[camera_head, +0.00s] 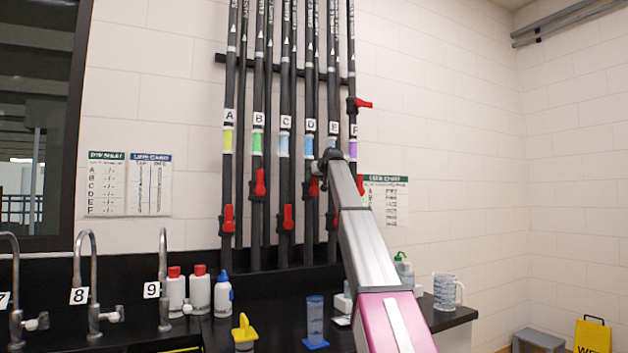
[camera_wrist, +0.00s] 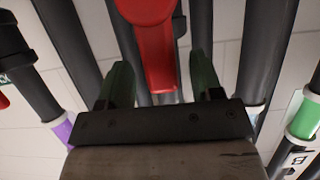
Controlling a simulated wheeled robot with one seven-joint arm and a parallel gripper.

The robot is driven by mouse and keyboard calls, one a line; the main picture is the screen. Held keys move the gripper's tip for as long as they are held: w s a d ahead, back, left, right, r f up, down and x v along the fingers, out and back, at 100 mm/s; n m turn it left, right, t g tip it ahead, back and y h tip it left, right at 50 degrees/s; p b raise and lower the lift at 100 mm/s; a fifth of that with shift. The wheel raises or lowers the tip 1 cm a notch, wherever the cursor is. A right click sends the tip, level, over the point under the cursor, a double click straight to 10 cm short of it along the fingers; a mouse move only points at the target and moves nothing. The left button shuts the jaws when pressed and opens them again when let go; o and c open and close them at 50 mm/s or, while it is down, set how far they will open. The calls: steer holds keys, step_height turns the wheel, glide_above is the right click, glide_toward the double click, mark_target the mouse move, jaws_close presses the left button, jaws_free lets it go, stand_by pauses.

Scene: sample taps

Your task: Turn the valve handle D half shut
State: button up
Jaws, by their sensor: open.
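Valve handle D (camera_head: 314,187) is a red lever on the black pipe labelled D (camera_head: 310,125), partly hidden by my gripper and arm in the head view. In the wrist view a red lever (camera_wrist: 155,45), seemingly handle D, runs along its pipe, in line with it rather than across. My gripper (camera_wrist: 160,72) is open, with one dark green finger on each side of the lever's free end. I cannot tell whether a finger touches it. In the head view my gripper (camera_head: 323,163) is at pipe D, its fingers hardly visible.
Neighbouring red handles are close by: C (camera_head: 288,216) to the left and E (camera_head: 334,218) to the right, partly behind my arm. Handle F (camera_head: 362,104) sticks out sideways higher up. Bottles (camera_head: 200,290) and a measuring jug (camera_head: 446,291) stand on the black bench below.

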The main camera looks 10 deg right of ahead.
steer(key=shift+x, duration=0.8)
jaws_close()
steer(key=shift+a, duration=0.1)
steer(key=shift+s+a+f+n+t+h, duration=0.3)
steer(key=shift+a+n+h, duration=0.35)
steer(key=shift+n, duration=0.4)
steer(key=shift+s+a+f+n+t+h, duration=0.15)
steer(key=shift+a+f+n+t+h, duration=0.2)
steer(key=shift+a+n+h, duration=0.45)
steer(key=shift+s+a+f+n+t+h, duration=0.3)
steer(key=shift+a+n, duration=0.2)
steer(key=shift+n, duration=0.75)
